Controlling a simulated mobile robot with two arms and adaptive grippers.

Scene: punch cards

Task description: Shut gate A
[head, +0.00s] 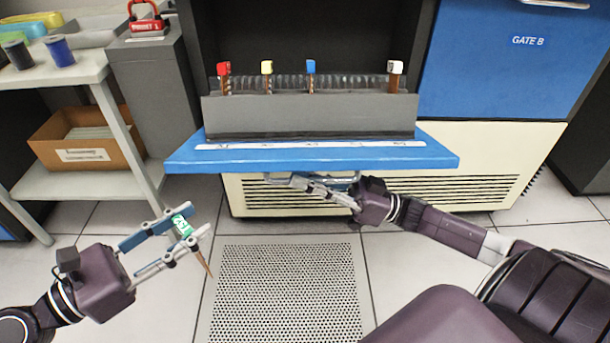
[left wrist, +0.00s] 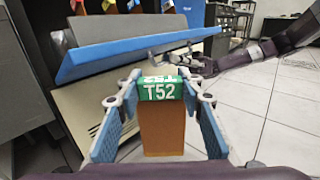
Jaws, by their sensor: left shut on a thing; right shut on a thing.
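Gate A is most likely the blue panel (head: 310,158) that juts out level below a dark opening; its label is not visible. A grey card tray (head: 310,118) with red, yellow, blue and white tabbed dividers stands above it. My right gripper (head: 298,182) is under the panel's front edge, shut on its pale handle (head: 345,178). My left gripper (head: 189,234) is out in front, lower left of the panel, shut on a brown card with a green tab (head: 182,227). In the left wrist view the tab reads T52 (left wrist: 163,92).
A closed blue gate (head: 515,70) labelled GATE B is at the right. A grey shelf (head: 60,80) at the left bears spools (head: 59,50), with a cardboard box (head: 85,140) below. The perforated floor tile (head: 285,300) is clear.

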